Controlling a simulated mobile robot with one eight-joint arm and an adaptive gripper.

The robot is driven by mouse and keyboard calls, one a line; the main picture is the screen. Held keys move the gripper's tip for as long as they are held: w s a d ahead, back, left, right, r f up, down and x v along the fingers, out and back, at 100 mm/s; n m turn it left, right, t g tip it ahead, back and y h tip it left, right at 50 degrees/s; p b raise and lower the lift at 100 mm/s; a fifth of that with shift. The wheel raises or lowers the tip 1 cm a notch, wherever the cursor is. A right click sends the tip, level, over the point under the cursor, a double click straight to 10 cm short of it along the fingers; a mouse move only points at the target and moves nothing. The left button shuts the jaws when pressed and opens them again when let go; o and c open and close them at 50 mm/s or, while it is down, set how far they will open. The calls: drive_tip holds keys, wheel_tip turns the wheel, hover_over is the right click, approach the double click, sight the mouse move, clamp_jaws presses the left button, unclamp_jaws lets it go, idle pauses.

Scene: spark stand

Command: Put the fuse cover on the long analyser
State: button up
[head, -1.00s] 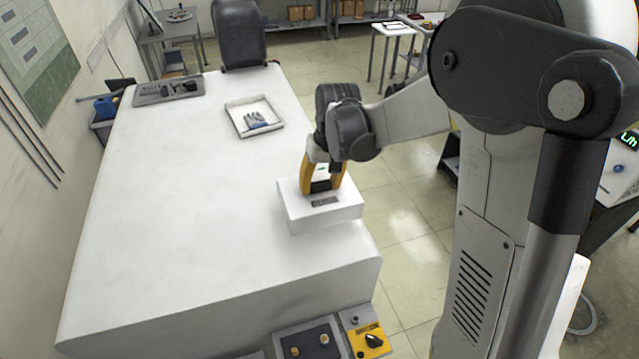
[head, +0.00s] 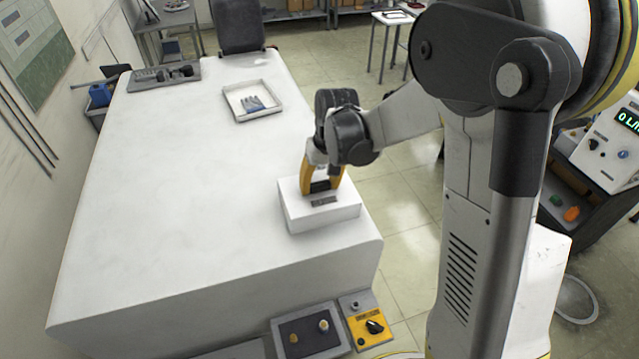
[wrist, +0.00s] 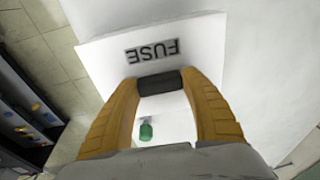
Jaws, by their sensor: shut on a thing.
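The fuse cover (head: 335,216) is a white box with a dark label on top. In the wrist view its top face (wrist: 100,60) shows the word FUSE, upside down. My gripper (head: 322,184) is on its top, and in the wrist view the two yellow fingers (wrist: 160,92) are shut on a short black handle (wrist: 160,83). The cover is over the near right part of a long white bench-like body (head: 170,200). I cannot tell whether it touches that surface, nor which thing is the long analyser.
A white tray (head: 233,107) with blue-grey gloves (head: 254,104) and a grey tool tray (head: 140,85) lie at the far end. A dark panel (head: 310,345) and a yellow panel (head: 366,330) sit low in front. A device with a green display (head: 625,122) stands at right.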

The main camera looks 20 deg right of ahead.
drive_tip(key=shift+f, duration=0.25)
drive_tip(key=o, duration=1.4)
drive_tip(key=shift+r, duration=0.15)
wheel_tip(320, 180, up, 12)
drive_tip(key=s+d, duration=0.1)
drive_tip(key=s, duration=0.1)
drive_tip(key=s+f+t+b, duration=0.1)
drive_tip(key=s+f+b, duration=0.5)
drive_tip(key=f+b, duration=0.1)
drive_tip(key=s+f+t+b, duration=0.2)
drive_tip(key=s+f+b, duration=0.4)
drive_tip(key=f+b, duration=0.1)
drive_tip(key=s+a+f+t+h+b, duration=0.1)
drive_tip(key=s+f+t+b, duration=0.1)
drive_tip(key=s+f+b, duration=0.4)
drive_tip(key=shift+f+b, duration=0.7)
drive_tip(key=shift+b, duration=1.15)
